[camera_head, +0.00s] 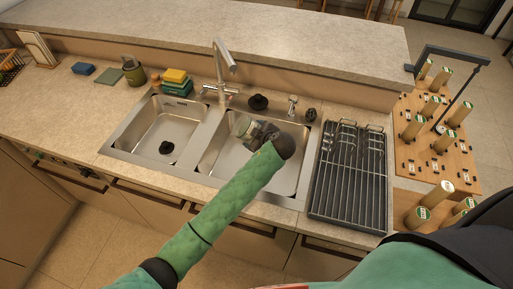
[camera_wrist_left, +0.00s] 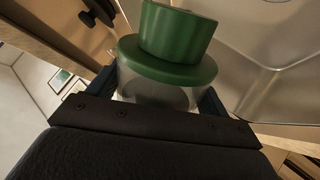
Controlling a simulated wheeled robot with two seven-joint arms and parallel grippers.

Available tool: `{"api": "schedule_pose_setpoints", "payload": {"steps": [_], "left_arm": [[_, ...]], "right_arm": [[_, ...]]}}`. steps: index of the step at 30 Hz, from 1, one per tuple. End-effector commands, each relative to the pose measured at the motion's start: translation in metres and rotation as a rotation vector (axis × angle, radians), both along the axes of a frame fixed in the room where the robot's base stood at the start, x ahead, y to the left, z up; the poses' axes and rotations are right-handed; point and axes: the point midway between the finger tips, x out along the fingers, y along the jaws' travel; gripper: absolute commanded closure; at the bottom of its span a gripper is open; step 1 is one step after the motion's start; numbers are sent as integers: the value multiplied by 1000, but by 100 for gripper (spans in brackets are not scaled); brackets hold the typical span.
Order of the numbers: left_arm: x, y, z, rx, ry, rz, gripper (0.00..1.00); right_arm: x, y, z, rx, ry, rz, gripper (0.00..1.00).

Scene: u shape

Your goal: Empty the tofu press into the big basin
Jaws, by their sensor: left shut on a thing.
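The tofu press (camera_head: 242,125) is a clear container with a green top. It is over the big basin (camera_head: 226,158), the right-hand and larger of the two sink bowls. My left gripper (camera_head: 254,131) is shut around the press body and holds it. In the left wrist view the press (camera_wrist_left: 165,62) shows its green stepped top and clear body between the fingers of my left gripper (camera_wrist_left: 165,98). It looks tilted in that view. Its contents cannot be made out. My arm hides part of the basin. My right gripper is not in view.
A smaller basin (camera_head: 168,125) with a dark drain lies to the left. A tap (camera_head: 222,75) stands behind the sink. A dark drying rack (camera_head: 347,178) is to the right. The left counter is mostly clear.

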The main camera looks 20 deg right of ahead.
Motion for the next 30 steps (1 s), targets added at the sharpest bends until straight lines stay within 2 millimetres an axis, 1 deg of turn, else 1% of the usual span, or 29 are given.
{"api": "schedule_pose_setpoints", "payload": {"steps": [12,14,16,20,30], "left_arm": [[0,0,1,-1,-1,0,61],[1,1,2,-12,4,0,61],[2,4,5,-57,22,-1,61],[5,9,4,-145,60,-1,61],[9,20,-2,-378,160,-1,61]], "right_arm": [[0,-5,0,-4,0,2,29],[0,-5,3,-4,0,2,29],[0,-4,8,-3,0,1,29],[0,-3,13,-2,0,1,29],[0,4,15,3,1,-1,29]]}}
